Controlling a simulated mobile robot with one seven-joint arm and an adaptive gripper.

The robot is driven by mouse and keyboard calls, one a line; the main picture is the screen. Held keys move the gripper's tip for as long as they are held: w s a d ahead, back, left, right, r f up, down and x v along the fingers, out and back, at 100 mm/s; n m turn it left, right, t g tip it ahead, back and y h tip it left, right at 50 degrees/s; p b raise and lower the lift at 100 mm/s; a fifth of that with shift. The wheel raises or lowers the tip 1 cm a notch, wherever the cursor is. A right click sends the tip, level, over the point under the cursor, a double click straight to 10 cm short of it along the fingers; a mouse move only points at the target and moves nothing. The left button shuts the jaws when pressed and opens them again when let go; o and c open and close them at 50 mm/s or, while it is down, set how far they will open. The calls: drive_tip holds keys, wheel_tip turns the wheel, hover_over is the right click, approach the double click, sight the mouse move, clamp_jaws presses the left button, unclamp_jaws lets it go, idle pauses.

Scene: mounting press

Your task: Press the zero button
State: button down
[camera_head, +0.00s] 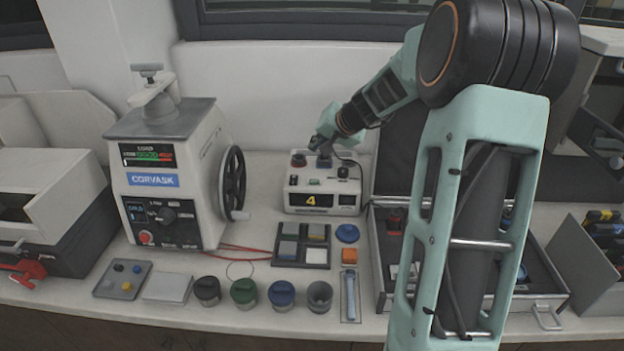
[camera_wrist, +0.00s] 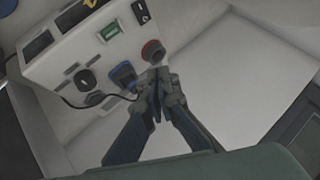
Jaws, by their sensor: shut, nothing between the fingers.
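A small white instrument box (camera_head: 322,184) stands at the back of the bench, with a display (camera_head: 311,200) showing a yellow 4. On its top are a red button (camera_head: 298,159) and a blue part (camera_head: 323,161). In the wrist view the red button (camera_wrist: 153,51) and a blue round part (camera_wrist: 123,75) lie close beside my fingertips. My gripper (camera_wrist: 158,76) is shut and empty, with its tips at the box's edge near both; I cannot tell whether they touch. In the head view my gripper (camera_head: 325,143) is above the box's back. No zero label is readable.
A grey-white press (camera_head: 165,180) with a black handwheel (camera_head: 233,182) stands left of the box. A dark sample tray (camera_head: 302,245) and several pots (camera_head: 282,294) lie in front. An open case (camera_head: 390,285) is at right. A green switch (camera_wrist: 108,32) and cable sit on the box.

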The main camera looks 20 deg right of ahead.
drive_tip(key=shift+f, duration=0.1)
drive_tip(key=b, duration=0.6)
hover_over(316, 182)
wheel_tip(316, 182, down, 8)
drive_tip(key=shift+r, duration=0.2)
drive_tip(key=shift+s+f+b, duration=0.1)
drive_tip(key=shift+f+b, duration=0.4)
drive_tip(key=shift+b, duration=0.15)
drive_tip(key=shift+f, duration=0.15)
idle(0.5)
drive_tip(key=shift+f+b, duration=0.3)
drive_tip(key=shift+b, duration=0.45)
drive_tip(key=shift+f+b, duration=0.4)
drive_tip(key=shift+b, duration=0.15)
idle(0.4)
drive_tip(key=shift+r, duration=0.15)
drive_tip(key=shift+r+p, duration=0.35)
drive_tip(key=shift+r, duration=0.3)
drive_tip(key=shift+r, duration=0.15)
